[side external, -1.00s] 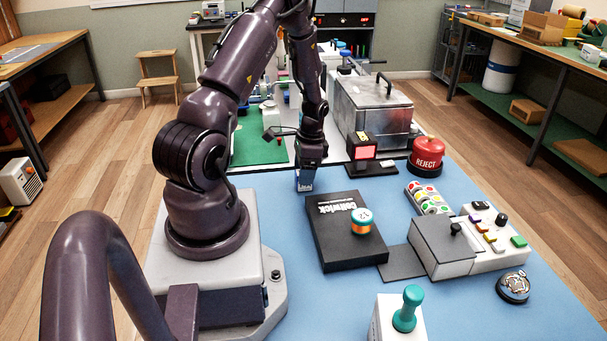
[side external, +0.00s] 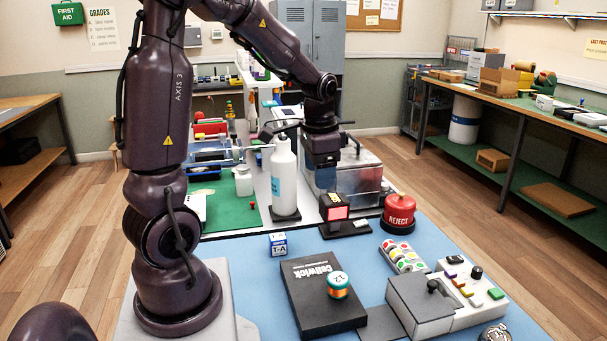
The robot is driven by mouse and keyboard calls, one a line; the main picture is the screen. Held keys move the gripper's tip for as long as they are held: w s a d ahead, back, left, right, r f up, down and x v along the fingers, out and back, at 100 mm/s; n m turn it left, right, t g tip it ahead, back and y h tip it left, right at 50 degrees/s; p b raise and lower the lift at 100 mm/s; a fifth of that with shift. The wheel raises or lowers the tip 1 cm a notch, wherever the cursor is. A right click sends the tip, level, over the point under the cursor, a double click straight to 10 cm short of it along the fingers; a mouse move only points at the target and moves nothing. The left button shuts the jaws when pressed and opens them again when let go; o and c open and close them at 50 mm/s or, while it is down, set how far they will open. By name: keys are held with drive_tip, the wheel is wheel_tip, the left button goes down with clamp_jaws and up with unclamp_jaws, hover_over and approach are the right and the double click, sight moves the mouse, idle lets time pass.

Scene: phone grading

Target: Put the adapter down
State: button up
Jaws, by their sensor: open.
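The adapter appears to be the small blue-and-white cube (side external: 278,244) with "TA" lettering. It sits upright on the blue mat (side external: 235,250), behind the left back corner of the black Cellwick box (side external: 305,285), apart from it. My gripper (side external: 326,184) is open and raised above and to the right of the cube, clear of it. It points down, in front of the metal case and above the small red-lit device. Its fingertips are dark and hard to make out. I see nothing held in it.
The red-lit device (side external: 335,208) and a red REJECT button (side external: 399,212) are nearby. Mat around the cube is clear.

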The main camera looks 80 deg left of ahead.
drive_tip(key=s+d+r+t, duration=0.2)
drive_tip(key=s+d+r, duration=0.1)
drive_tip(key=d, duration=0.6)
drive_tip(key=s+d+r+t+h, duration=0.1)
drive_tip(key=s+d+r, duration=0.3)
drive_tip(key=d, duration=0.6)
wheel_tip(320, 180, up, 2)
drive_tip(key=shift+s+t, duration=0.3)
drive_tip(key=shift+t, duration=0.6)
drive_tip(key=shift+d, duration=0.1)
